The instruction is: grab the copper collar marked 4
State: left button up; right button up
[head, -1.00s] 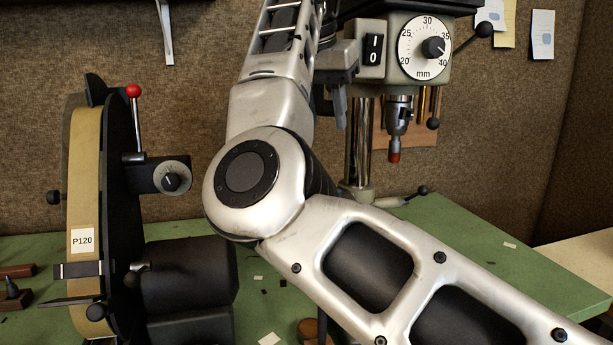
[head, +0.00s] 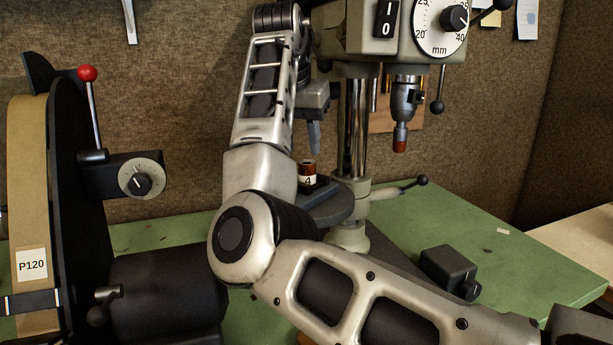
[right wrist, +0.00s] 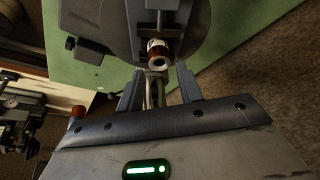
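The copper collar marked 4 (head: 307,173) sits upright in a dark holder (head: 317,191) on the drill press's round table (head: 335,212). Its white label shows the 4. In the right wrist view the collar (right wrist: 159,52) shows just beyond the fingertips, about midway between them. My right gripper (head: 314,136) is just above the collar in the head view. In the right wrist view the gripper (right wrist: 158,84) has its two fingers apart with nothing between them. My left gripper is not in view.
The drill press column (head: 353,130) and chuck (head: 403,105) stand right of my gripper. A belt sander marked P120 (head: 32,200) stands at the left. A black block (head: 450,270) lies on the green bench (head: 510,265), which has free room at the right.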

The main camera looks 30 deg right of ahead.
aim_at(307, 162)
jog(key=shift+d+p+x, duration=0.1)
jog(key=shift+p+x, duration=0.1)
jog(key=shift+x, duration=1.3)
jog(key=shift+d+p+x, duration=0.15)
jog(key=shift+x, duration=1.35)
jog(key=shift+r, duration=0.15)
jog(key=c, duration=0.7)
